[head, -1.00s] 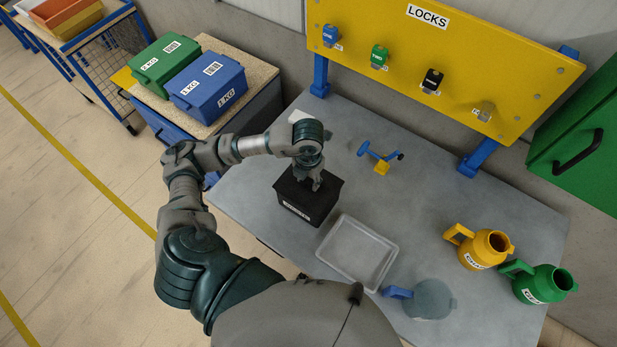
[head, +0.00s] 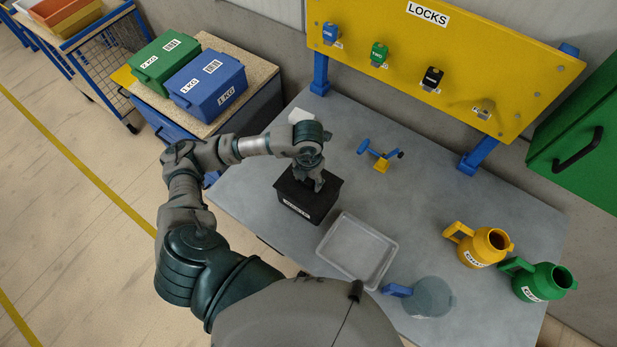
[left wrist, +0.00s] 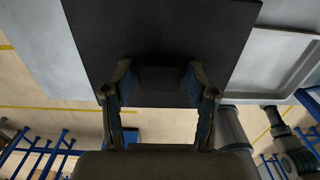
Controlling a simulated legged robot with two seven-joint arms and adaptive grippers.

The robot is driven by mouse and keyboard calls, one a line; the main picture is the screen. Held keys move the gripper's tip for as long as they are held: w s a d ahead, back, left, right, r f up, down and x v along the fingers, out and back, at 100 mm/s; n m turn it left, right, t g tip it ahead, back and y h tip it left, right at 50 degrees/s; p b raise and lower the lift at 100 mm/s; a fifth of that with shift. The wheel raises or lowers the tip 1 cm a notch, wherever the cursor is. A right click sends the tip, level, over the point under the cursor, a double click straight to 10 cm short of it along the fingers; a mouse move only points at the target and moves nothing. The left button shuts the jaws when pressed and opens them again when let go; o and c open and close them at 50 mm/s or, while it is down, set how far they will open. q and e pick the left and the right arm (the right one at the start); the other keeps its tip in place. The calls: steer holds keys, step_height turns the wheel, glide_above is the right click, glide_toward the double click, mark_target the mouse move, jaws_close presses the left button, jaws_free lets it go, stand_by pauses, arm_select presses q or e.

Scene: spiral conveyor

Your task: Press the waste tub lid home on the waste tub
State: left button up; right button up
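The waste tub (head: 308,208) is a black box with a white label on its front, standing on the grey table. The dark waste tub lid (head: 288,184) covers its top; whether it is fully seated I cannot tell. My left gripper (head: 308,186) points down at the lid from above. In the left wrist view the lid (left wrist: 160,30) fills the upper middle, and the fingers of my left gripper (left wrist: 160,78) stand on both sides of its raised dark block, seemingly shut on it. My right gripper is not in view.
An empty clear tray (head: 352,262) lies right of the tub. A blue-and-yellow item (head: 380,160), a grey jug (head: 430,297), a yellow jug (head: 486,248) and a green jug (head: 543,282) stand farther right. The yellow lock board (head: 440,60) rises behind.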

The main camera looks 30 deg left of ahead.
mark_target(308, 179)
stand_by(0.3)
arm_select(q)
step_height(308, 179, up, 12)
stand_by(0.4)
steer(key=shift+f, duration=0.15)
stand_by(0.4)
